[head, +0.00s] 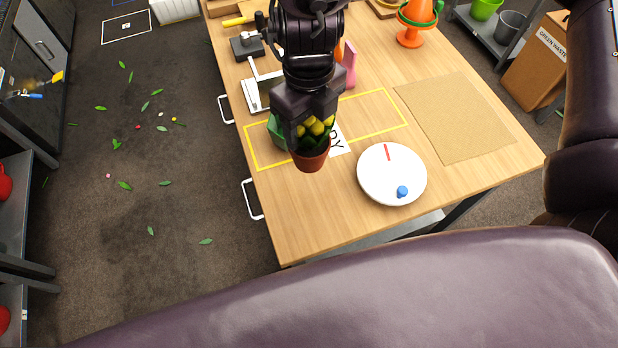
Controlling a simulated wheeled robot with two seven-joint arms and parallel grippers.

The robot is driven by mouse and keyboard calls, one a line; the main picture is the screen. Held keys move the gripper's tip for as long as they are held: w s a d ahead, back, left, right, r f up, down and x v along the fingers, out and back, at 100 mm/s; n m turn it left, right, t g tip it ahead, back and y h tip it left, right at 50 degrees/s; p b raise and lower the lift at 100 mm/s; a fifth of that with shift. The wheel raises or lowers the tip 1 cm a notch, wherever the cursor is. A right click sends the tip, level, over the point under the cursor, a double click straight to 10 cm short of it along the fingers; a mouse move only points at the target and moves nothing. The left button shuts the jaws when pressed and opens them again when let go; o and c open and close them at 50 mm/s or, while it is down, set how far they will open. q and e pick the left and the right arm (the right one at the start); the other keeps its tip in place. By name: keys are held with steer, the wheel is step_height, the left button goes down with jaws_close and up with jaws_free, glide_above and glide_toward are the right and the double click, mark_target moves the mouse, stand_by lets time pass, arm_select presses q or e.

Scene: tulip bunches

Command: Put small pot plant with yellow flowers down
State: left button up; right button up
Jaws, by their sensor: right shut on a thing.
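The small pot plant with yellow flowers (311,158) has a terracotta pot and green leaves. My right gripper (307,118) reaches over it from above and is shut on it, covering part of its top. The plant looks upright, in front of a yellow-outlined rectangle (385,95) on the wooden table (300,225). I cannot tell whether the pot touches the table. My left gripper is not in view.
A white round disc (380,165) with red and blue marks lies right of the pot. A brown mat (455,115) lies farther right. A green object (276,130) is partly hidden behind the gripper. The table's front left area is clear.

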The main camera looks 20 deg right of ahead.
step_height(320, 180, down, 17)
steer(key=shift+r+b, duration=0.2)
steer(key=shift+b, duration=0.2)
steer(key=shift+f, duration=0.15)
steer(key=o, duration=1.4)
step_height(320, 180, up, 12)
steer(key=shift+r, duration=0.15)
